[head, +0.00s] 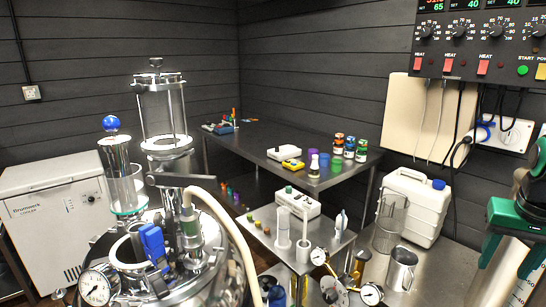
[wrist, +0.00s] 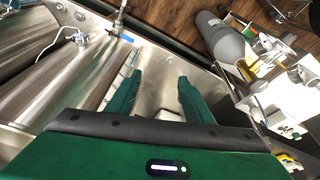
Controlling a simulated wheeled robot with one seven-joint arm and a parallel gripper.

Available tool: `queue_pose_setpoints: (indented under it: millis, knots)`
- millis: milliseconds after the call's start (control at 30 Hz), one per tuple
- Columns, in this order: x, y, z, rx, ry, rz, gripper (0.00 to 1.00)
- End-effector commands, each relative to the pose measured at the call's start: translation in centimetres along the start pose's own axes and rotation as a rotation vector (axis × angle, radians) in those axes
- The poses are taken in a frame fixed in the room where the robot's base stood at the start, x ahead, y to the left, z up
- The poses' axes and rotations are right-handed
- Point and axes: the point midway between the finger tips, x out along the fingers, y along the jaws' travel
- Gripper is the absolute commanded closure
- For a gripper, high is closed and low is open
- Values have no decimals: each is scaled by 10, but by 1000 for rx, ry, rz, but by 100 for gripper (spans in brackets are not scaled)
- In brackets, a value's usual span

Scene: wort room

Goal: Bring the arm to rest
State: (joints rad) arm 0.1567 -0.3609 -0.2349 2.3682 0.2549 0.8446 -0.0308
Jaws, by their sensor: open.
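My gripper (wrist: 160,77) shows in the wrist view, with two green fingers spread apart. It is open, and I see nothing held between the fingers. Beyond the fingers is a bare steel surface (wrist: 157,60), with a small pale object partly hidden behind the gripper's dark edge. In the head view, a green and black part of my arm shows at the right edge, cut off by the frame, beside the steel bench (head: 435,270).
A steel vessel with glass cylinders and a gauge (head: 98,288) fills the head view's left front. A white jug (head: 425,210), a metal cup (head: 401,268) and a control panel (head: 480,45) are at right. Large steel cylinders (wrist: 75,75) and a grey cylinder (wrist: 222,40) flank the gripper.

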Motion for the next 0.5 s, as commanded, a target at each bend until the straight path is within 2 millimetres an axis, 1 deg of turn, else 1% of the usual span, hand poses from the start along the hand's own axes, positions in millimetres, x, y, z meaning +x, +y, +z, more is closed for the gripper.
queue_pose_setpoints:
  millis: [33,100,200,300,333,400,500]
  knots:
    - [3,2,30,0,-50,-12,53]
    - [7,2,68,-3,-120,-26,53]
    - [11,3,109,-8,-198,-40,53]
    - [13,3,135,-12,-247,-49,53]
    - [13,3,140,-13,-257,-50,53]
    - [13,3,147,-14,-270,-53,53]
    - [13,3,149,-14,-274,-53,53]
